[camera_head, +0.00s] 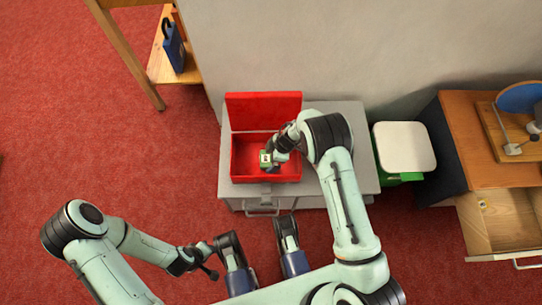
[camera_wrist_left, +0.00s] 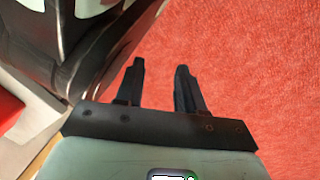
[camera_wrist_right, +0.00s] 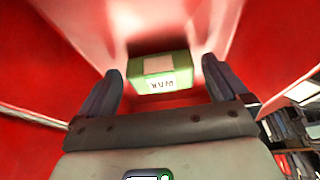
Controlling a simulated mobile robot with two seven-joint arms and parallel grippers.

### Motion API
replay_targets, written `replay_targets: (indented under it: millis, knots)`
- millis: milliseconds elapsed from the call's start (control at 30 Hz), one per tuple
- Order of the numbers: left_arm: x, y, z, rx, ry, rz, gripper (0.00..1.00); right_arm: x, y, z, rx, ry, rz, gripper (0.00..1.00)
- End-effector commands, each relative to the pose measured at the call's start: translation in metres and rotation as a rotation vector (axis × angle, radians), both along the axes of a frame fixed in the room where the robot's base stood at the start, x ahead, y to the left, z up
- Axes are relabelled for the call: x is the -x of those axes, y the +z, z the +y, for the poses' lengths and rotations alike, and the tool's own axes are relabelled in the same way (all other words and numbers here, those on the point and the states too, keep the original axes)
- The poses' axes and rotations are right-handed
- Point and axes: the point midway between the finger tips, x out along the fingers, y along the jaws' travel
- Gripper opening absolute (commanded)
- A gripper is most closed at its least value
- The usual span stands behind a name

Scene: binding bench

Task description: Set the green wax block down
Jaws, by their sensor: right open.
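The green wax block (camera_head: 265,160) is inside the open red box (camera_head: 238,152) in the head view. In the right wrist view the block (camera_wrist_right: 160,73), with a white label, sits just past and between my right fingertips. My right gripper (camera_wrist_right: 160,75) is open, with a gap on each side of the block. It reaches down into the box from the right. Whether the block's underside touches the box floor is hidden. My left gripper (camera_wrist_left: 160,68) is open and empty over the red carpet, away from the box.
The red box, its lid (camera_head: 263,108) raised at the back, stands on a grey cabinet (camera_head: 340,115). A green bin with a pale lid (camera_head: 404,147) is right of it. Farther right is a wooden desk (camera_head: 465,140) with an open drawer (camera_head: 500,220). Red carpet lies open at left.

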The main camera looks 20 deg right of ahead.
Motion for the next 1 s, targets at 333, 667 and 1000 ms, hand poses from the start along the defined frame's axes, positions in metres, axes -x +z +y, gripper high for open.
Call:
replay_targets:
  millis: [333, 667, 1000]
  knots:
    - [-0.034, 0.033, -0.005, -0.006, -0.008, -0.116, 0.38, 0.005, 0.051, -0.017, 0.0, -0.001, -0.003, 1.0]
    - [-0.045, 0.065, -0.017, 0.01, -0.025, -0.165, 0.38, 0.011, 0.105, -0.04, 0.0, 0.0, -0.001, 1.0]
    - [-0.038, 0.067, -0.02, 0.02, -0.032, -0.145, 0.38, 0.013, 0.114, -0.044, 0.0, 0.0, 0.001, 1.0]
